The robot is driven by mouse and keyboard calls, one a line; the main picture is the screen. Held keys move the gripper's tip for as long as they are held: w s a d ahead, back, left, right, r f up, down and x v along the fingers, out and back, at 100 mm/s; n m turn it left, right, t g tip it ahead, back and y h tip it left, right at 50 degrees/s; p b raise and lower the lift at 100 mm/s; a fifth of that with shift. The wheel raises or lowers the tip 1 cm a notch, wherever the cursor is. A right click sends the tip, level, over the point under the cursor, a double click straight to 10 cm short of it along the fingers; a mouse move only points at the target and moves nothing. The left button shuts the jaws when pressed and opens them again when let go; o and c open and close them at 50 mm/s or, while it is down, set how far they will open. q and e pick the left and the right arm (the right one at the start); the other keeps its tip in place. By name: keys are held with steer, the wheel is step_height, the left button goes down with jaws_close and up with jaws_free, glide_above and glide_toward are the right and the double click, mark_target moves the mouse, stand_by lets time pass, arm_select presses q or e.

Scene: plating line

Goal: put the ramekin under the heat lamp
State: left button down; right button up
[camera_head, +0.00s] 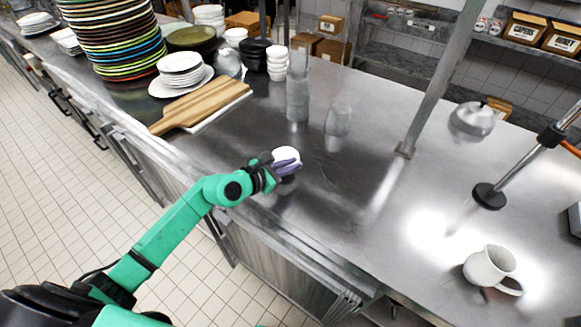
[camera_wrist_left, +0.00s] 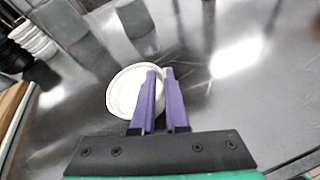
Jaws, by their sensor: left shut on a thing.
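My left gripper (camera_head: 284,164) is shut on the white ramekin (camera_head: 286,154) above the steel counter. In the left wrist view, the purple fingers (camera_wrist_left: 160,90) pinch the near right side of the round ramekin (camera_wrist_left: 122,92), which looks upright. I cannot tell whether its base touches the counter. At the right stands a post with a round black base (camera_head: 490,196), apparently the heat lamp's stand; its head is out of frame. A bright patch of light (camera_head: 440,240) lies on the counter in front of it. My right gripper is not in view.
A white jug (camera_head: 488,266) stands in the bright patch. Clear glasses (camera_head: 338,120) stand behind the ramekin. A steel post (camera_head: 405,148) rises between gripper and lamp stand. A wooden board (camera_head: 205,103) and plate stacks (camera_head: 180,70) are at left.

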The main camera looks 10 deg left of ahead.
arm_select(q)
step_height(320, 180, up, 18)
steer(key=b, duration=0.1)
steer(key=shift+f, duration=0.15)
stand_by(0.4)
stand_by(0.6)
